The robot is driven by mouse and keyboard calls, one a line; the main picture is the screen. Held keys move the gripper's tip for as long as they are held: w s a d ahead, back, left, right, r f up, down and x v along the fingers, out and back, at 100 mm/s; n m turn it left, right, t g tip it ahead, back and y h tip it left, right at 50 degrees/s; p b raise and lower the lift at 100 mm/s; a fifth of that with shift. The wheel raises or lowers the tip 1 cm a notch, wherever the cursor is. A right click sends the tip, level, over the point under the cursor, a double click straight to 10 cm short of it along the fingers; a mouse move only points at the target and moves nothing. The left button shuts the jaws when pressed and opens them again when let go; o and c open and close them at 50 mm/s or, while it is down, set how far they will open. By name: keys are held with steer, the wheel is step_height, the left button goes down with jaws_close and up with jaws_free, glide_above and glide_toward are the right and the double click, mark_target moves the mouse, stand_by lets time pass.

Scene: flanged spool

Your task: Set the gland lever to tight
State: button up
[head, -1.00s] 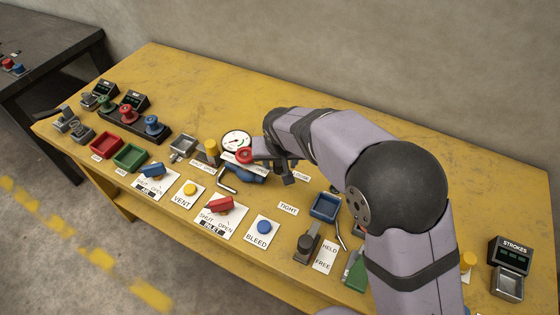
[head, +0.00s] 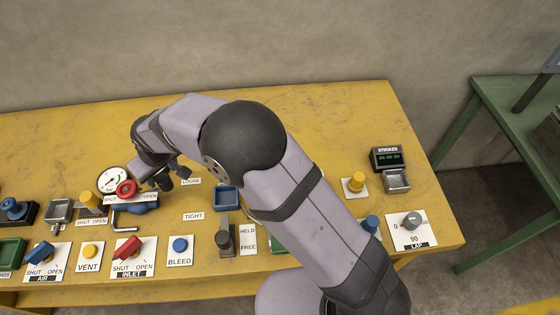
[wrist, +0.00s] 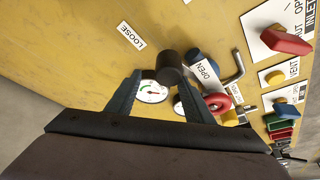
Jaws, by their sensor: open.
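The black cylindrical knob (wrist: 169,67), which looks like the gland lever's grip, stands between my fingertips in the wrist view. My gripper (wrist: 160,75) is open around it, with a finger on either side; I cannot tell whether either touches. In the head view my gripper (head: 172,178) is left of the LOOSE label (head: 191,181), and my wrist partly hides the lever. The TIGHT label (head: 194,216) lies nearer the bench's front edge. The LOOSE label (wrist: 131,35) also shows in the wrist view.
A red handwheel (head: 126,188), a dial gauge (head: 112,180), a blue valve body (head: 142,208) and a bent metal rod (head: 124,223) crowd the left of my gripper. A blue tray (head: 227,197) stands to the right. Bench behind my gripper is clear.

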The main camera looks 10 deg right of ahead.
steer(key=w+d+b+v, duration=0.1)
steer(key=b+v, duration=0.1)
steer(key=v, duration=0.6)
steer(key=s+d+m+p, duration=0.1)
steer(key=d, duration=0.8)
steer(key=s+d+m+g+h+p, duration=0.1)
steer(key=d+m, duration=0.1)
steer(key=d, duration=0.6)
steer(key=s+d+m+h+p, duration=0.1)
steer(key=s+d+m, duration=0.1)
steer(key=d, duration=0.7)
steer(key=shift+d+r+p, duration=0.2)
steer(key=shift+d+p, duration=0.15)
steer(key=shift+p, duration=0.05)
steer(key=shift+s+d+g+h, duration=0.3)
steer(key=shift+s+d, duration=0.25)
steer(key=shift+d, duration=0.35)
steer(key=shift+c, duration=0.5)
